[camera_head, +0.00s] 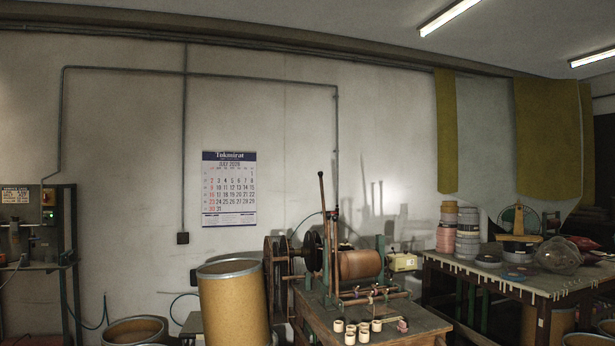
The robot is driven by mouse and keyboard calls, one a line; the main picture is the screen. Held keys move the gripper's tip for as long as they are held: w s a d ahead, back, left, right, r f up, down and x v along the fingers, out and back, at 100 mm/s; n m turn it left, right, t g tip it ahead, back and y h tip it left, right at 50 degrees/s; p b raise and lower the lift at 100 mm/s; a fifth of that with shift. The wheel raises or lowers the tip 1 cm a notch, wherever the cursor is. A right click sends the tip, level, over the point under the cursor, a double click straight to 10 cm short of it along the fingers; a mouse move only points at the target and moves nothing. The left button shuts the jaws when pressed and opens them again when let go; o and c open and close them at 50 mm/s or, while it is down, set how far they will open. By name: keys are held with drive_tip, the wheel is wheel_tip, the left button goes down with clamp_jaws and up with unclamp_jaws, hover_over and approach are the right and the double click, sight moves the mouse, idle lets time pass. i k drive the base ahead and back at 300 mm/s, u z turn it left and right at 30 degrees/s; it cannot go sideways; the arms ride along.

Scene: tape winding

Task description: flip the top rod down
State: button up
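A tape winding machine (358,264) stands on a wooden bench (405,326) right of centre, with a wide brown roller across it. A thin dark reddish rod (322,193) stands nearly upright at the machine's left side, its tip well above the roller. It looks like the top rod, though I cannot be sure. Where its lower end joins the machine is too small to tell. A horizontal rod (375,297) runs low across the machine's front. My gripper does not show in this view.
Several small pale spools (350,337) stand on the bench's front. A large tan drum (233,300) stands close on the left. A table (541,287) with stacked tape rolls (467,234) is on the right. Dark flanged wheels (277,270) stick out left of the machine.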

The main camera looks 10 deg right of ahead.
sight(320, 174)
drive_tip(key=z, duration=0.1)
drive_tip(key=i, duration=1.05)
drive_tip(key=u, duration=0.55)
drive_tip(key=i, duration=2.45)
drive_tip(key=z, duration=0.35)
